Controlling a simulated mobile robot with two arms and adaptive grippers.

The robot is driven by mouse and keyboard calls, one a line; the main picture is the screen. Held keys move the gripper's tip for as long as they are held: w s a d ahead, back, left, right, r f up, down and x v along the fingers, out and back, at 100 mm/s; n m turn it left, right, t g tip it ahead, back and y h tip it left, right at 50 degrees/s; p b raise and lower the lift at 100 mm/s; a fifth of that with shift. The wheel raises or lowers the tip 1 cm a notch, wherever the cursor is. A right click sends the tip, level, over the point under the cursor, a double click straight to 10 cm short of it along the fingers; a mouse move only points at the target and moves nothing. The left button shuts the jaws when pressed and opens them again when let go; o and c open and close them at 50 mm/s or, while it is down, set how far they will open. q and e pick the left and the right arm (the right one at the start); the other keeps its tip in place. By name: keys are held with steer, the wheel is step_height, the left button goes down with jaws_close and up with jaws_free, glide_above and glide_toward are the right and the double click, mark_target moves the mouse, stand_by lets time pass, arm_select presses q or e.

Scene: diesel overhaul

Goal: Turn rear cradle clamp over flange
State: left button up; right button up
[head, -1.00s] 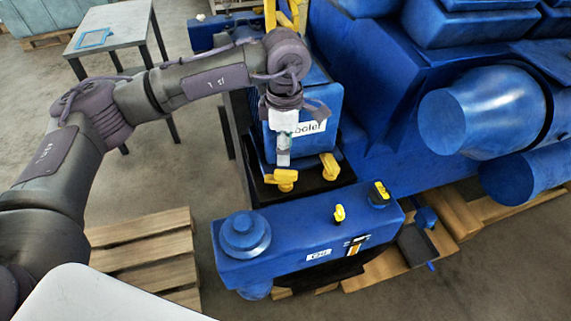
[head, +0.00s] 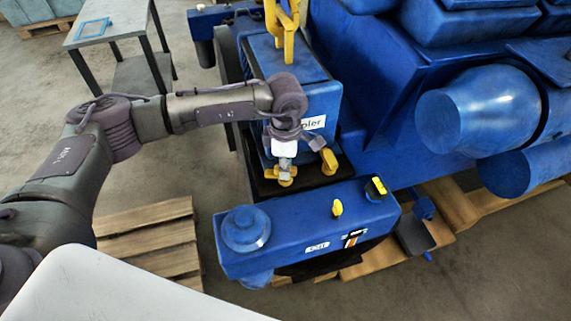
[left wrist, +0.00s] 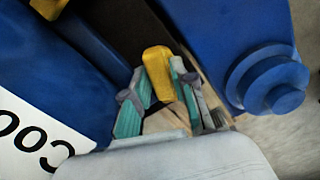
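The blue cooler (head: 300,90), with a white label, sits in a dark cradle (head: 316,180). Two yellow cradle clamps show at its near lower edge: a left one (head: 285,181) and a right one (head: 329,162). My left gripper (head: 285,167) points down at the left clamp and partly covers it. In the left wrist view the yellow clamp (left wrist: 157,72) stands between the teal-padded fingers. The right finger is close to it and a gap shows by the left finger, so the gripper looks open. Another yellow part (left wrist: 48,6) shows at the top. My right gripper is out of view.
A blue unit with a round cap and yellow knobs (head: 305,228) stands just in front of the cradle. The large blue engine (head: 420,75) is to the right. A yellow lifting hook (head: 288,35) is above the cooler. A wooden pallet (head: 150,240) lies at the left.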

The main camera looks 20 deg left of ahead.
arm_select(q)
steer(key=shift+c, duration=1.2)
jaws_close()
steer(key=shift+f+m+b, duration=0.15)
steer(key=shift+m+b, duration=0.15)
steer(key=shift+b, duration=0.3)
steer(key=m+b, duration=0.9)
steer(key=b, duration=0.5)
steer(key=shift+f+m, duration=0.1)
steer(key=shift+m, duration=0.2)
steer(key=shift+r+m+b, duration=0.2)
steer(key=shift+m+b, duration=1.3)
steer(key=shift+m, duration=0.1)
steer(key=o, duration=0.8)
jaws_free()
